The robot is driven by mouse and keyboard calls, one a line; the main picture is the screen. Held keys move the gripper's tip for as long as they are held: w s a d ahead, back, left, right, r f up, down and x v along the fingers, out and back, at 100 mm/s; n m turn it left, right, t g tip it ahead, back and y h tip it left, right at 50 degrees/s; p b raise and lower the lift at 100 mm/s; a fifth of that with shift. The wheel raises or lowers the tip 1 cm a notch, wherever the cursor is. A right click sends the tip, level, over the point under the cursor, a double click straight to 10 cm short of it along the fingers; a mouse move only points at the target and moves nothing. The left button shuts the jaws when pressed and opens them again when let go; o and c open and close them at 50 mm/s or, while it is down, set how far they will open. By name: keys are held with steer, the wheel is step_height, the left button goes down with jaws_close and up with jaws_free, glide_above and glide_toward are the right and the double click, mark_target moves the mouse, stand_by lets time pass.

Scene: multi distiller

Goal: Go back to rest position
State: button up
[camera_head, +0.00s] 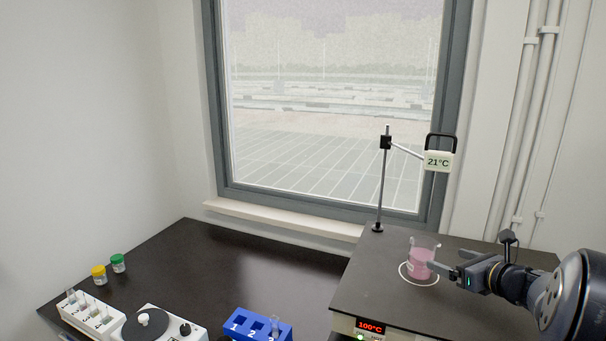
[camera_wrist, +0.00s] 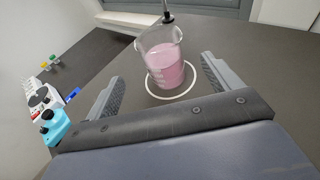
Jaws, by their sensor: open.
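My gripper (camera_head: 446,271) is at the right in the head view, beside a glass beaker (camera_head: 421,262) of pink liquid. In the wrist view the beaker (camera_wrist: 162,62) stands upright on a white ring (camera_wrist: 186,92) marked on the dark plate. My gripper's two fingers (camera_wrist: 158,85) are spread apart there, with nothing held between them. The beaker stands just ahead of the open jaws, and I cannot tell from the wrist view whether a finger touches it.
The dark hotplate (camera_head: 374,293) reads 100°C in front. A stand (camera_head: 381,190) with a 21°C display (camera_head: 438,161) rises behind the beaker. A blue numbered rack (camera_head: 256,326), a white device (camera_head: 160,326), a white tube rack (camera_head: 92,315) and yellow and green-capped jars (camera_head: 118,263) are on the left.

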mark_target(432, 254)
steer(key=p+x, duration=0.1)
steer(key=x, duration=0.8)
steer(key=shift+w+a+f, duration=0.1)
steer(key=shift+w+a, duration=0.05)
steer(key=shift+w, duration=0.05)
steer(key=r+p, duration=0.2)
steer(key=p, duration=0.1)
steer(key=shift+w+r, duration=0.25)
steer(key=shift+s+a+f+b, duration=0.25)
steer(key=shift+s+f+b, duration=0.15)
steer(key=shift+b, duration=0.15)
steer(key=shift+s+a+r, duration=0.1)
steer(key=shift+s+a, duration=0.05)
steer(key=shift+s, duration=0.25)
